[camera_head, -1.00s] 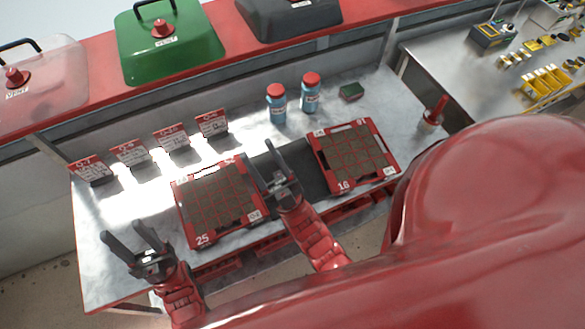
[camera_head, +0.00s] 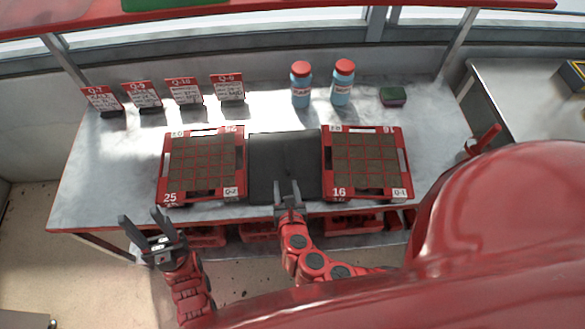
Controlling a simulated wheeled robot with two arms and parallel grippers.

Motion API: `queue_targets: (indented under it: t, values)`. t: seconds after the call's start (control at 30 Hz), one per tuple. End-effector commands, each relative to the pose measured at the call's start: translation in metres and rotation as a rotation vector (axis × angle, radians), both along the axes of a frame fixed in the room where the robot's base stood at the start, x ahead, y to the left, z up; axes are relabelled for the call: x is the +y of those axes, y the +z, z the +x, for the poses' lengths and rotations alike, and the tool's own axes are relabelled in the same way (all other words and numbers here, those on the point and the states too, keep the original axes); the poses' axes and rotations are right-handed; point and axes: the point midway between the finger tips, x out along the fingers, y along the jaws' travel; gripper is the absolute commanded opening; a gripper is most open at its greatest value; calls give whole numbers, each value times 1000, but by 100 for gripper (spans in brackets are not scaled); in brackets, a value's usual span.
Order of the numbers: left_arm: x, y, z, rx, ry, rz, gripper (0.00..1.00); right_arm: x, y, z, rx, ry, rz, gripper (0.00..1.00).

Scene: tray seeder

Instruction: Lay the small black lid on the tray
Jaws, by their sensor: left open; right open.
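A red-framed tray marked 25 (camera_head: 163,168), with dark square cells, lies on the bench at left. My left gripper (camera_head: 138,217) is open and empty in front of the bench, left of and below tray 25. My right gripper (camera_head: 287,184) is open over the front of a flat dark panel between the trays. Nothing shows between its fingers.
The dark panel (camera_head: 268,152) lies between the trays. Several red-topped cards (camera_head: 184,92) stand at back left. A green edge (camera_head: 170,4) shows on the red shelf (camera_head: 420,5).

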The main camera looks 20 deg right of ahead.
Motion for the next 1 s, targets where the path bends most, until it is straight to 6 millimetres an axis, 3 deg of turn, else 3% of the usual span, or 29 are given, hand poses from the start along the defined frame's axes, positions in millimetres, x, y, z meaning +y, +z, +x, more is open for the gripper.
queue_targets:
  t: [0.17, 0.7, 1.0]
  values:
    - [0, 0, 0, 0, 0, 0, 50, -14, 4, 1, 2, -29, -78, 50]
    - [0, 35, 0, 0, 0, 0, 50, -36, -29, 81, 2, -30, -75, 50]
    - [0, 39, 0, 0, 0, 0, 50, -43, -42, 105, 4, -27, -75, 50]
